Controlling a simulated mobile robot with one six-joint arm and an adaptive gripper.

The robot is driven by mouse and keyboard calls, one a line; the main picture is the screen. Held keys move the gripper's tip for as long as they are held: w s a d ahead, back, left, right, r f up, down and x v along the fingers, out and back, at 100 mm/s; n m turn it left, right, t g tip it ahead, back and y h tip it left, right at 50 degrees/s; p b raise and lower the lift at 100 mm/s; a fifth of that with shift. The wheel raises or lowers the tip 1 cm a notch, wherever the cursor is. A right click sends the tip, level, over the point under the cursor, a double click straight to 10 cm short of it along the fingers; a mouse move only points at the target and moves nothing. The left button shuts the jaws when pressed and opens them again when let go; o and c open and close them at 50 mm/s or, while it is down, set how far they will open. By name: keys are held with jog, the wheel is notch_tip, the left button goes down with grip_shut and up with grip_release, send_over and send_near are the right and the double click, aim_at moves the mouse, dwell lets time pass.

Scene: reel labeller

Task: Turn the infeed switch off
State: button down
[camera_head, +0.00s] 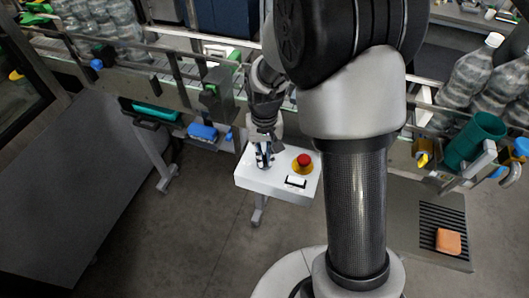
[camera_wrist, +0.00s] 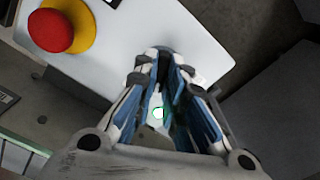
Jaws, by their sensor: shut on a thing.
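The white control panel (camera_head: 268,184) stands in front of the conveyor, and its top fills the upper middle of the wrist view (camera_wrist: 150,30). My gripper (camera_head: 264,163) points down at the left part of the panel. In the wrist view my gripper's blue-lined fingers (camera_wrist: 170,75) are closed together on the infeed switch, which they largely hide. A small bright spot with a green rim (camera_wrist: 158,113) shows between the fingers. I cannot tell which way the switch is turned.
The conveyor (camera_head: 180,95) with large bottles runs behind. An orange block (camera_head: 448,241) lies on a grate at right.

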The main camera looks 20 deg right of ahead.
aim_at(264, 157)
jog(key=n, duration=0.6)
jog(key=shift+n+p, duration=0.3)
jog(key=n, duration=0.6)
dwell(0.4)
jog(key=c, duration=1.7)
grip_release()
jog(key=shift+o, duration=0.2)
jog(key=shift+r, duration=0.1)
notch_tip(264, 157, up, 12)
